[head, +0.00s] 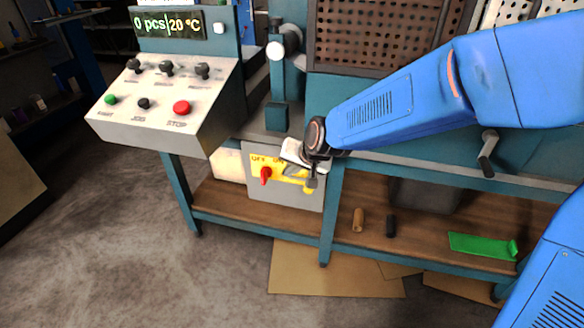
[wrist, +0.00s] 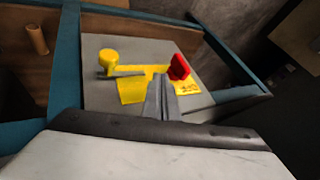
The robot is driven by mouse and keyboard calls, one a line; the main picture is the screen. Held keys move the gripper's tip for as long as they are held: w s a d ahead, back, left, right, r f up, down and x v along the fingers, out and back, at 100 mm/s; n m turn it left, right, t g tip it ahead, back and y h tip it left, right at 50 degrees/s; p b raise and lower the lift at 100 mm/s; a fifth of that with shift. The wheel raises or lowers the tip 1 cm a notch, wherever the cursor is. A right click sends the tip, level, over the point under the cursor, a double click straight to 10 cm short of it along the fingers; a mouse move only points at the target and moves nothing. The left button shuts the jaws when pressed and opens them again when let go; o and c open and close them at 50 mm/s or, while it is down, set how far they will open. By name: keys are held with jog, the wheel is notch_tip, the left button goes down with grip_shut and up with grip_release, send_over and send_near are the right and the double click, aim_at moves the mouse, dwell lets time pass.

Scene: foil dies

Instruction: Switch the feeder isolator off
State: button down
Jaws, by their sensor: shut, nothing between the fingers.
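The feeder isolator is a grey box (head: 285,212) under the bench, with a yellow plate marked OFF and ON. Its red handle (head: 265,175) is at the left of the plate in the head view; I cannot tell which mark it points to. The red handle (wrist: 179,67) also shows in the wrist view, just beyond and right of my fingertips. My gripper (head: 311,184) is shut and empty, in front of the right part of the plate, and hides some of it. The shut fingers (wrist: 162,82) look close to the handle; contact cannot be told.
A round yellow knob (wrist: 108,57) is on the plate's other side. A sloped control panel (head: 165,100) with levers and buttons stands at upper left. The lower shelf holds a brown cylinder (head: 358,219), a black one (head: 391,226) and a green piece (head: 482,245). Floor at left is clear.

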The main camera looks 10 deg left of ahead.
aim_at(264, 171)
jog(key=shift+w+a+f, duration=0.35)
jog(key=shift+a+f, duration=0.3)
jog(key=shift+a, duration=0.35)
jog(key=shift+w+a+f, duration=0.4)
jog(key=shift+a+f, duration=0.25)
jog(key=shift+a, duration=0.4)
jog(key=shift+w+a+f, duration=0.35)
jog(key=shift+a+f, duration=0.3)
jog(key=shift+a, duration=0.35)
jog(key=shift+a, duration=0.15)
jog(key=shift+s+a+h, duration=0.15)
jog(key=shift+a+h, duration=0.05)
jog(key=shift+h, duration=0.1)
jog(key=shift+a+r+h, duration=0.1)
jog(key=shift+r+h, duration=0.05)
jog(key=shift+h, duration=0.15)
jog(key=shift+w+a+r+n+h, duration=0.2)
jog(key=shift+n+h, duration=0.1)
jog(key=shift+h, duration=0.3)
jog(key=shift+w+a+r+n+g+h, duration=0.15)
jog(key=shift+a+h, duration=0.3)
jog(key=shift+h, duration=0.4)
jog(key=shift+s+a+r+n+g+h, duration=0.15)
jog(key=shift+a+h, duration=0.3)
jog(key=shift+h, duration=0.4)
jog(key=shift+w+a+f, duration=0.15)
jog(key=shift+a, duration=1.2)
